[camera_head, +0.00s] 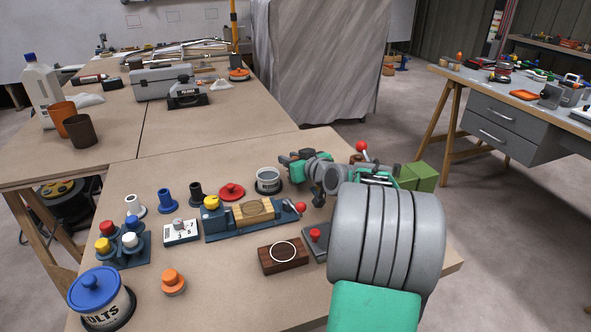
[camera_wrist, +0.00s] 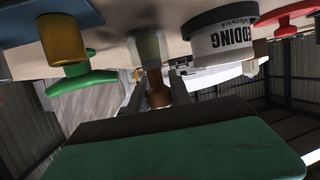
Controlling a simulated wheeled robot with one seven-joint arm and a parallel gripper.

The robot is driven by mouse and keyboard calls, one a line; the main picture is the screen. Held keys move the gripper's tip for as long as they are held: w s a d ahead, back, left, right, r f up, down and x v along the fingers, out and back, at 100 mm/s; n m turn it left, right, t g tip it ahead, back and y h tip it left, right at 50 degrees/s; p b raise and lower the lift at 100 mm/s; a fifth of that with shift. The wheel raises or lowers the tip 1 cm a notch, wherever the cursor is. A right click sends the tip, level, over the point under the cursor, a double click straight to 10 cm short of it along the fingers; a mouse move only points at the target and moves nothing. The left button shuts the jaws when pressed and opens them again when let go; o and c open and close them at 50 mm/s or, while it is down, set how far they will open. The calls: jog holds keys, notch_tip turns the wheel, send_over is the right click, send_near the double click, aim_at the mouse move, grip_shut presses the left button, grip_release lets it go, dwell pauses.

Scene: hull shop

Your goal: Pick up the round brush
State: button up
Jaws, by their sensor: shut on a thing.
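The round brush (camera_wrist: 157,92) shows in the wrist view between the two fingers of my gripper (camera_wrist: 157,82). Its brown part is between the fingers, and a pale part extends toward the tabletop at the top of that upside-down view. My gripper is shut on it. I cannot tell whether the brush touches the table. In the head view my thick grey wrist joint covers much of the area around the gripper, and I cannot make out the brush clearly there.
A lettered tin (camera_wrist: 222,38) stands beside the brush; the head view shows a tin (camera_head: 267,181) left of my arm. A blue fixture (camera_head: 254,218), a dark wooden block (camera_head: 283,258) and a lidded bolts tub (camera_head: 104,302) occupy the bench. A green box (camera_head: 418,176) is right of my arm.

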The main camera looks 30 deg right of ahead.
grip_shut()
jog(key=shift+r, duration=0.1)
jog(key=shift+r, duration=0.35)
notch_tip(320, 180, up, 3)
jog(key=shift+f+p, duration=0.2)
jog(key=shift+p, duration=0.15)
jog(key=s+a+r+p, duration=0.1)
jog(key=s+a+r, duration=0.4)
jog(key=s+r, duration=0.4)
jog(key=v, duration=0.4)
jog(key=shift+f+p, duration=0.3)
jog(key=shift+f, duration=0.05)
dwell(0.3)
